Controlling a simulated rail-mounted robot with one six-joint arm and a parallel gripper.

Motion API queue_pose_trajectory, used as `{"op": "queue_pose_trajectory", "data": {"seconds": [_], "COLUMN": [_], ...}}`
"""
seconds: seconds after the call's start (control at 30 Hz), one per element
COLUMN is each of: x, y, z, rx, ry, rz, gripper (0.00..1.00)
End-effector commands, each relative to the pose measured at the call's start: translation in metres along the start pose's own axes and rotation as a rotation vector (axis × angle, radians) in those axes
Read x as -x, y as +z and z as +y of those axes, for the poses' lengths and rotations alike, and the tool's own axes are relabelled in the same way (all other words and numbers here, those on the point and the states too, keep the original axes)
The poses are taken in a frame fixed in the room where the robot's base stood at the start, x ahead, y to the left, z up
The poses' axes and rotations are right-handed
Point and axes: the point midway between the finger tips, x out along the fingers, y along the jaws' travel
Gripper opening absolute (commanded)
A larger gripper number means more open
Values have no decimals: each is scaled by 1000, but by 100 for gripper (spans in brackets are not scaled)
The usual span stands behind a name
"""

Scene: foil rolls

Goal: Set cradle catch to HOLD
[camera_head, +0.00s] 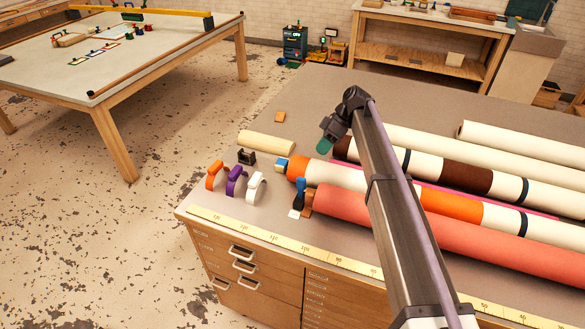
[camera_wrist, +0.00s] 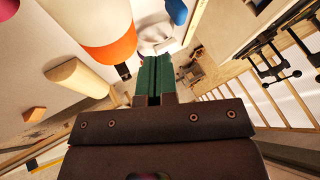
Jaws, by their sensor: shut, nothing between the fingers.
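My gripper (camera_head: 325,146) hangs above the near table, just beyond the left ends of the rolls. Its green fingers are shut and empty, and they also show in the wrist view (camera_wrist: 155,80). A blue upright piece with a dark lower part (camera_head: 299,190) stands at the left end of the salmon roll (camera_head: 370,218), apart from my gripper. A blue and white block (camera_head: 282,165) sits by the end of the orange and white roll (camera_head: 330,174). I cannot tell which piece is the cradle catch or read any HOLD marking.
Orange (camera_head: 214,173), purple (camera_head: 234,180) and white (camera_head: 256,186) clips stand near the table's left edge. A short cream roll (camera_head: 266,142) and small dark holder (camera_head: 247,157) lie behind them. A yellow ruler strip (camera_head: 270,238) runs along the front. Long rolls fill the right.

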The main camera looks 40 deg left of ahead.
Motion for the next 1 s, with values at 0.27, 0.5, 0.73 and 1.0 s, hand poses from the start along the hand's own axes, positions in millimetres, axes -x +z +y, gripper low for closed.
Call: {"op": "queue_pose_trajectory", "data": {"seconds": [0.27,0.5,0.73,1.0], "x": [-12,-56,-96,-101], "y": [2,5,4,1], "z": [-3,-2,-3,-5], "rx": [-4,-4,-4,-5], "ry": [-16,-16,-15,-14], "rz": [-4,-5,-4,-4], "gripper": [0,0,0,0]}}
